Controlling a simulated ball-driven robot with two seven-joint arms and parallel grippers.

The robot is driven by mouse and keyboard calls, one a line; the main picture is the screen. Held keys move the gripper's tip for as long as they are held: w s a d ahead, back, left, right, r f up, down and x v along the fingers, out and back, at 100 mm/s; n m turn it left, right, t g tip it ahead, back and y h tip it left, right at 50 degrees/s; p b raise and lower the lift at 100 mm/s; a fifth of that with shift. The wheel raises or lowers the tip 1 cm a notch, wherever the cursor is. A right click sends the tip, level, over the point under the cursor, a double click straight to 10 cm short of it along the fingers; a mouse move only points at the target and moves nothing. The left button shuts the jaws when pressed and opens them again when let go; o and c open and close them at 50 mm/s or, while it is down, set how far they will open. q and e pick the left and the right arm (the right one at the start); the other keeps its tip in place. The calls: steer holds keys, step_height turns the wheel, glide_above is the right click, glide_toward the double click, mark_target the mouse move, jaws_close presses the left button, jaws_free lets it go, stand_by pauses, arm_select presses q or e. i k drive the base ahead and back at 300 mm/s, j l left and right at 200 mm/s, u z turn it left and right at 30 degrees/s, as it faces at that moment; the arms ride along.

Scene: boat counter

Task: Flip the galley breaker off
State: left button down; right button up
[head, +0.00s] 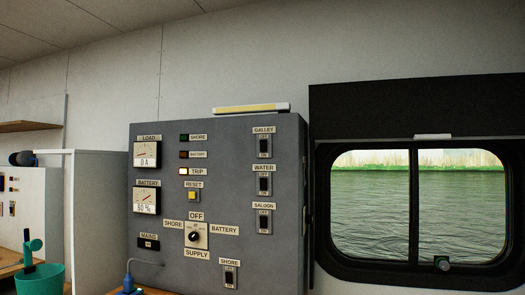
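The galley breaker (264,147) is a black switch on a light plate under the GALLEY label, at the upper right of the grey electrical panel (225,150). Small lettering above its black part appears to read OFF. The switch is too small to tell which way it is set. Similar water (264,185) and saloon (264,222) breakers sit below it in the same column. The trip lamp (190,171) is lit, and the load meter (146,154) reads 0 A. Neither of my grippers is in view.
A yellow reset button (193,195), a rotary supply selector (195,236) and a shore breaker (230,276) share the panel. A blue plug (128,284) with a cable is below. A teal cup (40,280) stands at left. A window (418,205) is at right.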

mark_target(264, 143)
steer(key=i+l, duration=0.15)
steer(key=i, duration=0.3)
steer(key=i+l+u, duration=0.1)
steer(key=i, duration=0.35)
steer(key=i+l, duration=0.3)
steer(key=i, duration=0.15)
steer(key=i+l, duration=0.2)
steer(key=i, duration=0.25)
steer(key=u, duration=0.05)
